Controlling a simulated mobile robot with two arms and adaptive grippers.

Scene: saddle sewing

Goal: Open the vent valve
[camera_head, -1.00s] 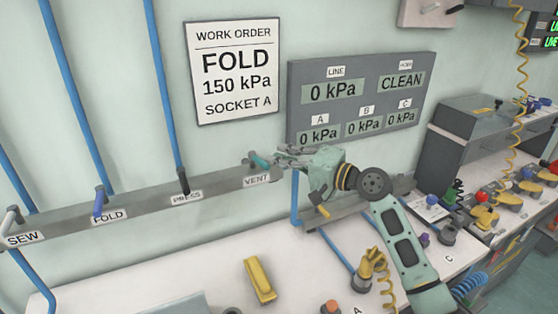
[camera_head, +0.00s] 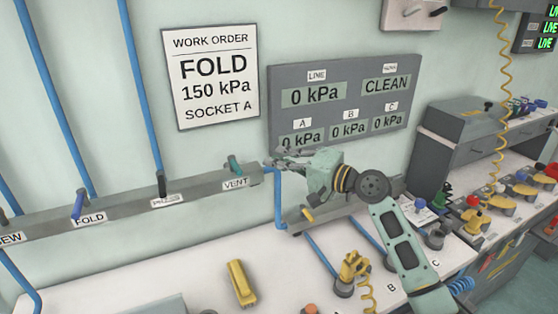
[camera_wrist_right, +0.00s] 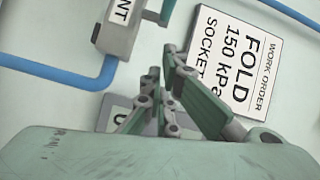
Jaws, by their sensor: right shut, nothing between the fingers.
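The vent valve's teal handle (camera_head: 235,165) stands at the right end of the grey valve rail, above the VENT label (camera_head: 236,183). It slants, with its upper end to the left. In the right wrist view a small part of the handle (camera_wrist_right: 167,11) shows at the top edge, above the rail end. My right gripper (camera_head: 270,158) is shut and empty, just right of the handle, with a small gap in the head view. Its fingers (camera_wrist_right: 168,72) also show in the right wrist view, in front of the wall. My left gripper is not in view.
The gauge panel (camera_head: 275,100) behind my right gripper reads 0 kPa for line, A, B and C, and CLEAN. The blue FOLD handle (camera_head: 77,206) and black PRESS handle (camera_head: 161,184) share the rail. A yellow block (camera_head: 241,283) lies on the bench below.

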